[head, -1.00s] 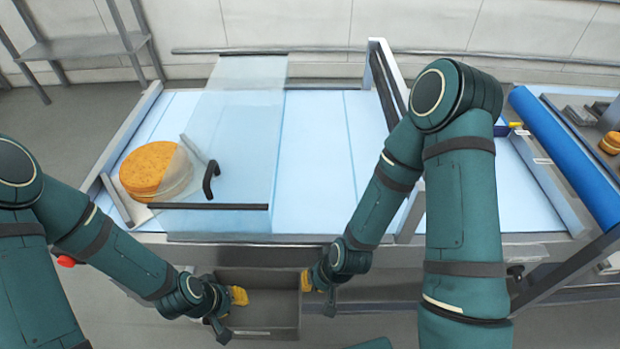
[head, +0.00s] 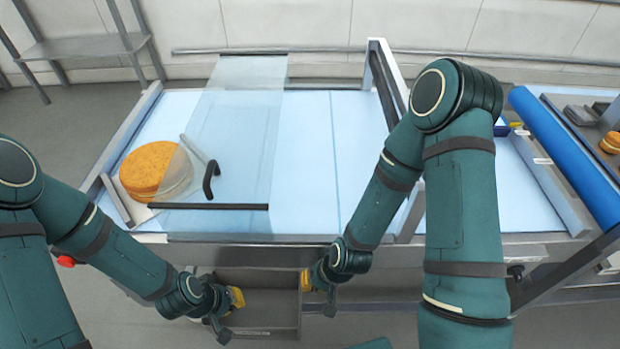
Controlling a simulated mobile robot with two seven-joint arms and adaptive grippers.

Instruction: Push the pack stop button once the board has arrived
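I cannot pick out a pack stop button for certain. A small red knob (head: 65,261) shows at the left, beside my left arm; its mount is hidden. My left gripper (head: 229,311) hangs in front of the conveyor's near edge, over the grey bin, with a yellow pad showing. My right gripper (head: 318,292) hangs at the bin's right side. Both look empty, but their finger gaps are unclear. A round orange-brown cake (head: 155,170) sits at the left of the pale blue belt (head: 310,190), partly behind a clear panel.
A grey bin (head: 262,312) sits below the front edge. A grey gate post (head: 385,80) crosses the belt. At right are a blue roller (head: 565,155) and a smaller cake (head: 610,143).

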